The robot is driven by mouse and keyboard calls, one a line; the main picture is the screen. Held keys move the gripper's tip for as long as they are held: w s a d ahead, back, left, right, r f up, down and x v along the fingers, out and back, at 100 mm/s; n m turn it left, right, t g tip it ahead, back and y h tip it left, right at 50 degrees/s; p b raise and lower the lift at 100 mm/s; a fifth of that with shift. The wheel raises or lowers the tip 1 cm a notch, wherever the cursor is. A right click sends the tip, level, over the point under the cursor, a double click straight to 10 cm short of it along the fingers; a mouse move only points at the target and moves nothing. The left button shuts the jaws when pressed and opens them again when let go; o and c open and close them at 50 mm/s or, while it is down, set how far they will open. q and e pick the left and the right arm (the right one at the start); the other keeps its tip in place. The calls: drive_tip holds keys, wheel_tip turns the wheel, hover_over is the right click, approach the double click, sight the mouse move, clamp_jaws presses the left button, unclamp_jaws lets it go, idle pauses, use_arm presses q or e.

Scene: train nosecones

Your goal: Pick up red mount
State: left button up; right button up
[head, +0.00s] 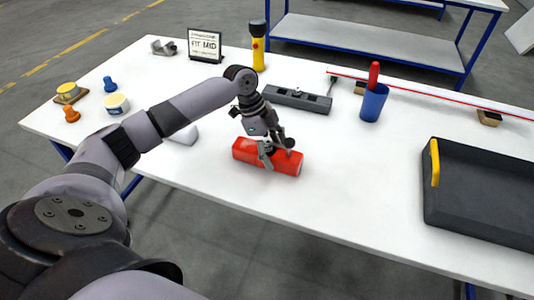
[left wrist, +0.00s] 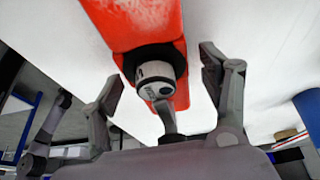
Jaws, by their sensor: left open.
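The red mount (head: 243,150) is a red, roughly cylindrical block lying on the white table, near the front edge. My left gripper (head: 277,155) is over its right half with fingers spread, partly hiding it. In the left wrist view the red mount (left wrist: 142,20) fills the top middle and runs down between the open fingers of the left gripper (left wrist: 160,78). White gaps show between the fingers and its sides. A short grey cylindrical part with a dark ring covers some of the red surface there. My right gripper is out of view.
A grey slotted block (head: 298,98) lies just behind, with a blue cup (head: 374,103) holding a red item to its right. A black tray (head: 480,234) with a yellow handle stands at right. A yellow flashlight (head: 258,52) stands behind. Table front centre is clear.

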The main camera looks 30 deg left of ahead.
use_arm(q)
drive_tip(key=shift+d+f, duration=0.15)
drive_tip(key=shift+f, duration=0.15)
drive_tip(key=shift+c, duration=0.4)
drive_tip(key=shift+r, duration=0.1)
drive_tip(key=c, duration=1.3)
